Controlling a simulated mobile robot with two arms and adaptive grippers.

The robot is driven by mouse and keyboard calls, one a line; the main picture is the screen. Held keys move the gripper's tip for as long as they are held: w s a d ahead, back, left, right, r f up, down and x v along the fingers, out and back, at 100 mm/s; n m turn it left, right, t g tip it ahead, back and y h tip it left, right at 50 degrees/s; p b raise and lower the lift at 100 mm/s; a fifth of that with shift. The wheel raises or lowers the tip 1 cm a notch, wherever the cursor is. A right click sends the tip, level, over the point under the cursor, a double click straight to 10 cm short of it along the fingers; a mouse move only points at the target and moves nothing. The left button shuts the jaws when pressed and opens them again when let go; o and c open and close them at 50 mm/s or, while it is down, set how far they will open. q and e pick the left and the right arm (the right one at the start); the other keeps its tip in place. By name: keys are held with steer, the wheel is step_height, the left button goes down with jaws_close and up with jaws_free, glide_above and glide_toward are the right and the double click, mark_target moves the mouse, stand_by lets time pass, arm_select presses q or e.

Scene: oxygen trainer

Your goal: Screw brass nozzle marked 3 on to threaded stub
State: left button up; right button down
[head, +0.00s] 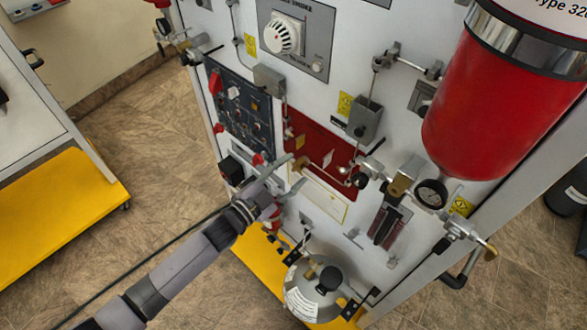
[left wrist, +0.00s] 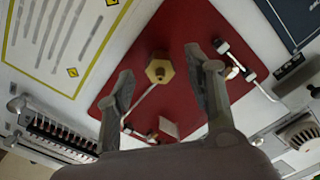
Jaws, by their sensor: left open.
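A brass hexagonal piece (left wrist: 159,69) stands on the red panel (left wrist: 170,28) in the left wrist view, with a thin rod reaching down-left from it. In the head view a brass piece (head: 301,163) shows at the red panel (head: 318,148). My left gripper (head: 297,170) is open in front of this panel. In the left wrist view its fingers (left wrist: 158,62) lie on either side of the brass piece, with visible gaps. I cannot read a 3 on any part or make out the threaded stub. My right gripper is not in view.
A red cylinder (head: 475,110), a pressure gauge (head: 431,193) and valves crowd the panel's right side. A dark switch board (head: 240,110) is left of the red panel. A steel vessel (head: 316,290) stands below. Open floor (head: 150,130) lies at left.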

arm_select(q)
steer(key=v, duration=1)
steer(key=shift+s+a, duration=0.25)
steer(key=s+a+f+n+g+y+b, duration=0.1)
steer(key=s+a+f+n+y+b, duration=0.2)
steer(key=f, duration=0.9)
steer(key=a+f+n+g+y+b, duration=0.1)
steer(key=a+f+n+y+b, duration=0.15)
steer(key=a+f, duration=0.6)
steer(key=s+a+f+n+g+y+b, duration=0.1)
steer(key=s+a+f+n+y, duration=0.2)
steer(key=f, duration=1.1)
steer(key=s+a+f+n+g+y+b, duration=0.1)
steer(key=s+f+n+g+y+b, duration=0.1)
steer(key=s+f, duration=1)
steer(key=s+a+f+n+g+y+b, duration=0.1)
steer(key=s+f+g, duration=0.5)
steer(key=s+f, duration=0.7)
steer(key=s+n+y+b, duration=0.1)
steer(key=s+n+b, duration=0.1)
steer(key=s, duration=0.5)
steer(key=shift+f+n+g+b, duration=0.25)
steer(key=shift+n+g+b, duration=0.15)
steer(key=shift+b, duration=0.4)
steer(key=shift+s, duration=0.1)
